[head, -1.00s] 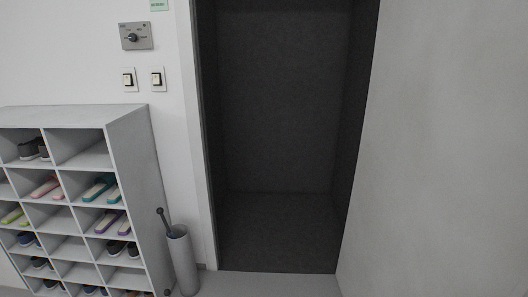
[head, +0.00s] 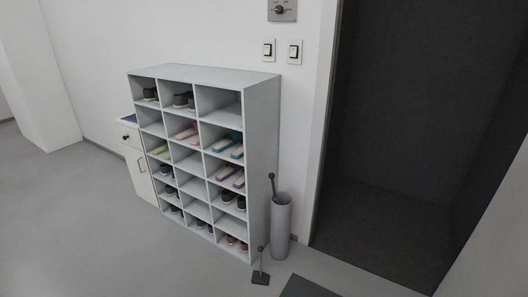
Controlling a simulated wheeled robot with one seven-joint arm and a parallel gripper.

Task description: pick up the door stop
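What looks like the door stop (head: 260,278) stands on the floor near the bottom middle of the head view. It has a small flat dark base and a thin upright rod with a dark knob on top. It is in front of the right end of the shoe rack, apart from the grey cylinder behind it. My gripper is not in view.
A white shoe rack (head: 262,135) holding several shoes stands against the wall. A grey cylindrical stand (head: 281,228) with a knobbed stick in it is beside the rack. A dark mat (head: 308,288) lies before the dark doorway (head: 400,150). The floor at left is clear.

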